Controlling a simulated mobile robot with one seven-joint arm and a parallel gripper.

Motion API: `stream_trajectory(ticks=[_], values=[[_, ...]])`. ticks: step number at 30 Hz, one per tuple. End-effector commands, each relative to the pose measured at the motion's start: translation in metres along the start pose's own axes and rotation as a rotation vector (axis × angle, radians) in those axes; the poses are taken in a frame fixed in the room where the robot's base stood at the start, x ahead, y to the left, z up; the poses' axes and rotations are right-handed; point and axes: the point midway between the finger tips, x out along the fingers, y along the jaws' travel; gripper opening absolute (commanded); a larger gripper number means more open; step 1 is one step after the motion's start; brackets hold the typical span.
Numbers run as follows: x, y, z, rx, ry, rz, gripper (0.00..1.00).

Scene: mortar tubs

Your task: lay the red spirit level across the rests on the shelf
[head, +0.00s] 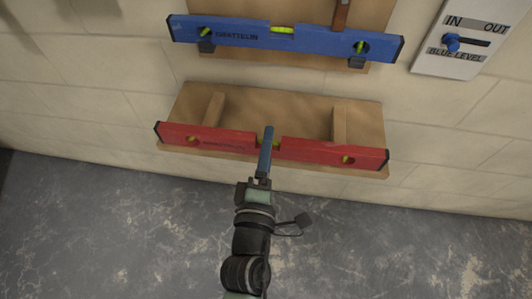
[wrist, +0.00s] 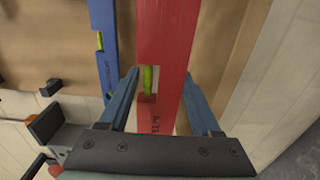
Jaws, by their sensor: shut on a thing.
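The red spirit level (head: 220,140) lies crosswise in the head view, its right end a little lower in the picture. My gripper (head: 267,142) is shut on it near its middle vial; in the wrist view the two fingers (wrist: 160,100) stand on either side of the red level (wrist: 166,35). The wooden shelf (head: 275,108) is behind the level. Its two wooden rests, left (head: 214,108) and right (head: 339,122), show above the level's upper edge; their near ends are hidden by it. I cannot tell whether the level touches the rests.
A blue spirit level (head: 240,34) sits on dark brackets on the board above; it also shows in the wrist view (wrist: 104,45). A white IN/OUT panel marked BLUE LEVEL (head: 455,62) with a blue knob is at upper right. Grey floor (head: 110,230) is clear below.

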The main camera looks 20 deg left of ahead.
Motion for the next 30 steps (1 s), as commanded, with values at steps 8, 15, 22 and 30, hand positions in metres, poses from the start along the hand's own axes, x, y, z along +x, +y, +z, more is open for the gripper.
stream_trajectory(ticks=[8,15,22,30], values=[[0.020,0.001,0.000,-0.001,0.001,0.005,0.02],[0.037,0.000,0.000,-0.001,0.001,0.005,0.02],[0.052,0.000,0.000,0.000,0.001,0.005,0.02],[0.071,0.000,0.000,0.000,0.001,0.005,0.02]])
